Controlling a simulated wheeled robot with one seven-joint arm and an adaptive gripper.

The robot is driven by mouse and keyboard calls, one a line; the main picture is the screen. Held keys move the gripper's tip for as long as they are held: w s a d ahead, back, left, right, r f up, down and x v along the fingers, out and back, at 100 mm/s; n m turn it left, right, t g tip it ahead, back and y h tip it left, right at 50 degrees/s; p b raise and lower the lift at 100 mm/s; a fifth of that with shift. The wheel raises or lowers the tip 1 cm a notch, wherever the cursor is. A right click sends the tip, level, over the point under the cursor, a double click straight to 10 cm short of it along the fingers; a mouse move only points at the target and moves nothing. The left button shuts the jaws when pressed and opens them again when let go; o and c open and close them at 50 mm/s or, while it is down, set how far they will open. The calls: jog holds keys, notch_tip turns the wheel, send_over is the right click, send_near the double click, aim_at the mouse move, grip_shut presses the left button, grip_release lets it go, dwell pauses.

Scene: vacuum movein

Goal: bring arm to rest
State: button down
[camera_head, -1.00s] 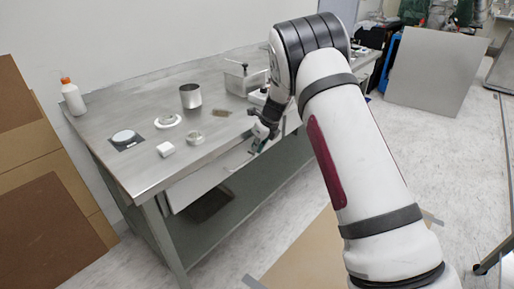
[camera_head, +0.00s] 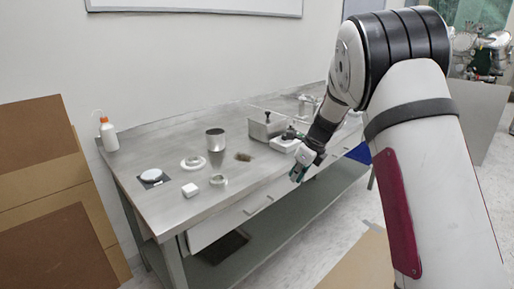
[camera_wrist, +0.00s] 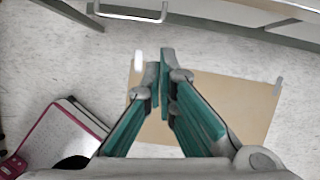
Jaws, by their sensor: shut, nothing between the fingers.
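My arm rises at the right of the head view and bends down toward the bench. My gripper (camera_head: 298,173) hangs at the front edge of the metal bench, near its drawer front. In the wrist view my gripper (camera_wrist: 160,62) points down over the floor, its green-padded fingers together at the tips with nothing between them. The fingers are clear of the bench and the floor in the wrist view.
The metal bench (camera_head: 150,205) carries a white bottle (camera_head: 108,134), a metal cup (camera_head: 215,140), a white block (camera_head: 190,190) and a grey bin (camera_head: 262,128). Brown boards (camera_head: 40,185) lean at left. A tan sheet (camera_wrist: 225,100) lies on the floor.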

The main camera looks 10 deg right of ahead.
jog(key=s+a+r+n+p, duration=0.2)
jog(key=s+r+n, duration=0.5)
jog(key=s+r, duration=0.4)
jog(key=s+a+r+n+p, duration=0.1)
jog(key=s+r+n+p, duration=0.2)
jog(key=s+r+n, duration=0.6)
jog(key=s+r+n+h+p, duration=0.1)
jog(key=s+n, duration=0.4)
jog(key=s, duration=0.9)
jog(key=s+d+r+n+h+p, duration=0.1)
jog(key=s+r+n+p, duration=0.2)
jog(key=s, duration=1.1)
jog(key=n, duration=0.3)
jog(key=shift+t+h, duration=0.3)
